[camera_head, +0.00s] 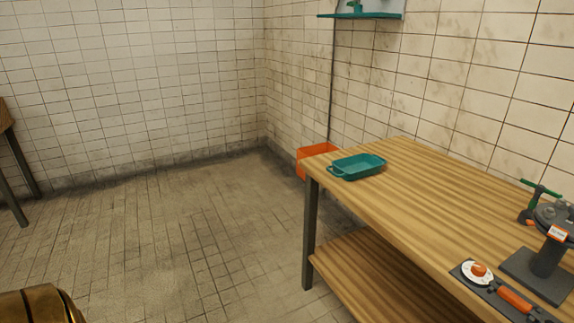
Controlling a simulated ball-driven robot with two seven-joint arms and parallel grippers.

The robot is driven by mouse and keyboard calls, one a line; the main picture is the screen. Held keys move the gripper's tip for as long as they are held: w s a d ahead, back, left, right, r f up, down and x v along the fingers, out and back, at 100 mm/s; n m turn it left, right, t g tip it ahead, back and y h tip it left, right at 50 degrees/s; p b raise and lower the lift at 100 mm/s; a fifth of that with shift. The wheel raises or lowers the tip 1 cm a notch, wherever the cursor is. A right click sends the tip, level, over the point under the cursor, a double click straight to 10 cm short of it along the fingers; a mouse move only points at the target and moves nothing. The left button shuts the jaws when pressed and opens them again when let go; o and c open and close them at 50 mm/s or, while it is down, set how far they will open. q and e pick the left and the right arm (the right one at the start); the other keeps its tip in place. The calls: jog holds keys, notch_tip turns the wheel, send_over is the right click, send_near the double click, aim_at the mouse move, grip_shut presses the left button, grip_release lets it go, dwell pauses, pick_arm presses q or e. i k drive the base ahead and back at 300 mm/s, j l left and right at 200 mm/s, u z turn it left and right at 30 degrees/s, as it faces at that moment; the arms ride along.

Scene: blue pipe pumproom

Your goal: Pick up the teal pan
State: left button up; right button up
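The teal pan (358,167) is a shallow rectangular dish with a loop handle at its left end. It sits upright on the far left end of the wooden table (425,195), close to the table's edge. Nothing touches it. Neither of my grippers shows in the head view.
A dark stand (545,262) and a dark board (497,290) with an orange-handled tool are at the table's near right. An orange bin (316,157) stands behind the table's far end. The tiled floor (190,230) left of the table is clear. A teal shelf (361,15) hangs above.

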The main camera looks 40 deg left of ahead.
aim_at(352, 167)
jog(key=u, duration=0.8)
jog(key=i, duration=0.05)
